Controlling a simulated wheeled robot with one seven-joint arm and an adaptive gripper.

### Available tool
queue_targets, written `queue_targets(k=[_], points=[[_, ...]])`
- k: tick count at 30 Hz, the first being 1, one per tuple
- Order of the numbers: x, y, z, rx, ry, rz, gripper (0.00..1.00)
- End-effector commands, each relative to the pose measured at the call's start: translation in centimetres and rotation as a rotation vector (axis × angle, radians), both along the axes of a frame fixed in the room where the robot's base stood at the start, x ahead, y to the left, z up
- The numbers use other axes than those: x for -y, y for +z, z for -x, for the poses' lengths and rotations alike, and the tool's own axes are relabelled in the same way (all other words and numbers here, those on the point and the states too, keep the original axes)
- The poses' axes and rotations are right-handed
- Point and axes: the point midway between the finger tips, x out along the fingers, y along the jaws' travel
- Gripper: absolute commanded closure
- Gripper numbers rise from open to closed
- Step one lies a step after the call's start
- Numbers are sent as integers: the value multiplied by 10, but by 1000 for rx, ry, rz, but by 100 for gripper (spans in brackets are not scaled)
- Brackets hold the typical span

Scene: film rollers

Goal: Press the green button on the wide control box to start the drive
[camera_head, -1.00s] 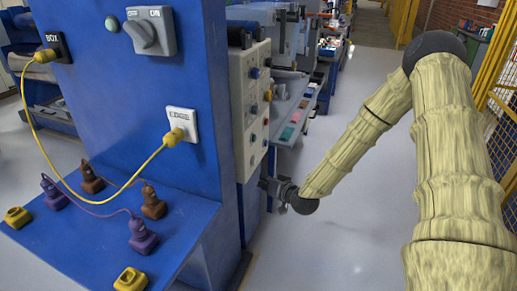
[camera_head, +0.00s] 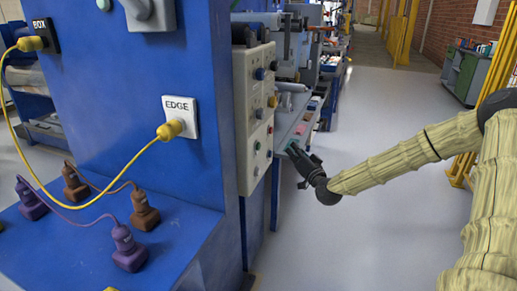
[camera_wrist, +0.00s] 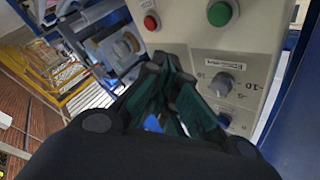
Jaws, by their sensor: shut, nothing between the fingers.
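A beige control box (camera_head: 252,125) with buttons and knobs is mounted just past the blue cabinet in the head view. In the wrist view its panel (camera_wrist: 185,35) is close and tilted. A green button (camera_wrist: 220,13) is at the top and a red button (camera_wrist: 151,22) is to its left. My gripper (camera_wrist: 172,82) is shut and empty, its dark green fingers below the two buttons in the picture and overlapping the panel. In the head view my gripper (camera_head: 293,152) is just right of the box. I cannot tell whether it touches the panel.
The blue cabinet (camera_head: 205,60) stands left, with a yellow cable (camera_head: 100,185) plugged in. A workbench (camera_head: 297,122) lies behind my gripper. The floor (camera_head: 385,235) to the right is clear.

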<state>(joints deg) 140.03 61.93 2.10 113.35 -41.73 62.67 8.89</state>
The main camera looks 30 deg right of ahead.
Motion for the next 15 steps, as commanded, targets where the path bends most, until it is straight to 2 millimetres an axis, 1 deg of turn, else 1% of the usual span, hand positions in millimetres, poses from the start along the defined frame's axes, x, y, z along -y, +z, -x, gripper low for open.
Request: queue_targets(k=[5,15], points=[[-4,-2,-5,0,1,1,100],[-30,-4,-32,0,5,1,100]])
